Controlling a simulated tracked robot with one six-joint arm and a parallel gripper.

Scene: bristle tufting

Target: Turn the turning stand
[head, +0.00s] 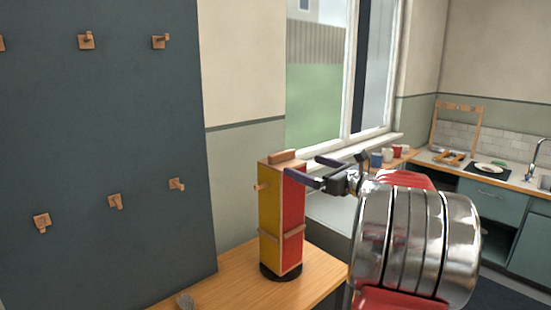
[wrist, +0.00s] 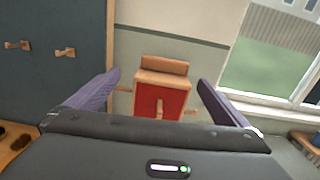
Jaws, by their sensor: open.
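The turning stand is a tall upright box (head: 269,222) with a yellow face and a red face, wooden edges, pegs on its sides and a block on top. It stands on a round black base (head: 281,272) on the wooden table. In the wrist view the stand's red face and top (wrist: 161,92) lie beyond and between the fingers. My gripper (head: 326,171) is open, beside the stand's upper right, with a finger near its top edge. I cannot tell whether it touches. The wrist view shows both purple fingers (wrist: 157,88) apart with nothing held.
A dark board (head: 100,130) with several wooden pegs stands at the left. The wooden table (head: 225,288) is mostly clear around the stand. A small grey object (head: 185,301) lies at its front. A window (head: 335,80) and a counter with cups (head: 388,155) are behind.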

